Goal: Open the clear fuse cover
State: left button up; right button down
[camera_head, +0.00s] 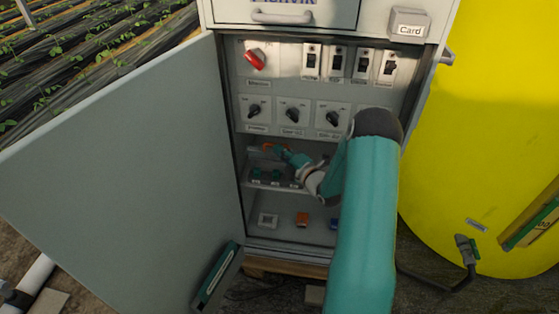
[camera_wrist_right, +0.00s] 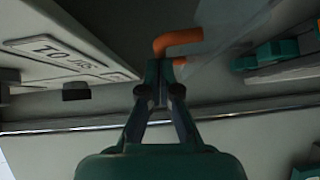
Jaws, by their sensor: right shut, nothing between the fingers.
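The clear fuse cover (camera_wrist_right: 222,42) shows faintly in the right wrist view as a see-through sheet. An orange hooked handle (camera_wrist_right: 178,41) is at its left edge. In the head view the orange handle (camera_head: 268,147) is a small spot above the shelf with green fuse parts (camera_head: 257,173); the clear sheet is hard to make out there. My right gripper (camera_wrist_right: 166,72) is shut and empty, its tips right by the handle's lower end; I cannot tell whether they touch. In the head view my right gripper (camera_head: 283,153) reaches into the cabinet. My left gripper is not in view.
The grey cabinet door (camera_head: 120,170) stands open at left. Above the shelf are rotary knobs (camera_head: 292,113), breaker switches (camera_head: 337,63) and a red rotary switch (camera_head: 255,59). Small sockets (camera_head: 302,219) sit on the cabinet floor. A yellow tank (camera_head: 480,120) stands at right.

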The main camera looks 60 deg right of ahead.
jog(key=shift+a, duration=0.1)
jog(key=w+a+r+b+v, duration=0.1)
jog(key=a+b+v, duration=0.1)
jog(key=v, duration=1.1)
jog(key=w+a+f+m+g+y, duration=0.45)
jog(key=a+f, duration=0.45)
jog(key=a, duration=0.3)
jog(key=w+a+f+m+g+y, duration=0.3)
jog(key=w+a+f+m, duration=0.2)
jog(key=a+f, duration=0.55)
jog(key=s+a+f+m+g+y, duration=0.2)
jog(key=s+a+f+m+g, duration=0.15)
jog(key=s+a, duration=0.45)
jog(key=s+a+f+m+g+y, duration=0.15)
jog(key=s+a+g, duration=0.3)
jog(key=a, duration=0.75)
notch_tip(320, 180, up, 21)
jog(key=p, duration=2.2)
jog(key=shift+w+d+r+m, duration=0.15)
jog(key=shift+w+d+m, duration=0.1)
jog(key=shift+w+m, duration=0.15)
